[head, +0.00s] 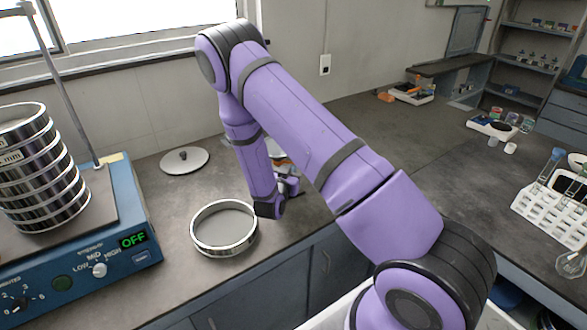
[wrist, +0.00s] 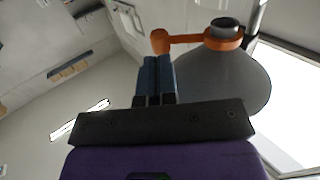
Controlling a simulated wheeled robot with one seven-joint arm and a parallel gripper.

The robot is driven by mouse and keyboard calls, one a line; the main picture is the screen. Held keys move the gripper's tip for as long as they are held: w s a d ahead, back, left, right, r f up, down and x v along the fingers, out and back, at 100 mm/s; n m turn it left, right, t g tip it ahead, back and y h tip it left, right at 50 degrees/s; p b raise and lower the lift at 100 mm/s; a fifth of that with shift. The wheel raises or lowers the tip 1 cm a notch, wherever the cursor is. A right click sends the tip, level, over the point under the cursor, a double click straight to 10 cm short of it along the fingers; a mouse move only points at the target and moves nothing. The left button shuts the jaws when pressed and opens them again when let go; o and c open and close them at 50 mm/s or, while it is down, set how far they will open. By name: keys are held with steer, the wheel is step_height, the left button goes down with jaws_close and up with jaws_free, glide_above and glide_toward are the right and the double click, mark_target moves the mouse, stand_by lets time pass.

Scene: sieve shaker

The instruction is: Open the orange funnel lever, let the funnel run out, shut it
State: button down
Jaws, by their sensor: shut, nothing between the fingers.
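In the wrist view an orange lever (wrist: 195,39) with a round knob at its left end runs across to an orange collar around the dark spout of a grey cone-shaped funnel (wrist: 235,80). My gripper (wrist: 157,62) is shut and empty, its blue fingers together, with the tips just below the knob end of the lever in the picture. Whether they touch the lever cannot be told. In the head view my gripper (head: 290,187) is small and partly hidden at the end of my purple arm. The funnel is mostly hidden behind my arm there.
A round metal sieve pan (head: 222,247) stands on the counter left of my gripper. A flat grey lid (head: 184,160) lies behind it. The blue shaker (head: 125,210) with stacked sieves (head: 45,175) is at the left, its display reading OFF. A white tube rack (head: 550,212) stands far right.

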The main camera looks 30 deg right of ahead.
steer(key=shift+x, duration=1.05)
steer(key=shift+d, duration=0.1)
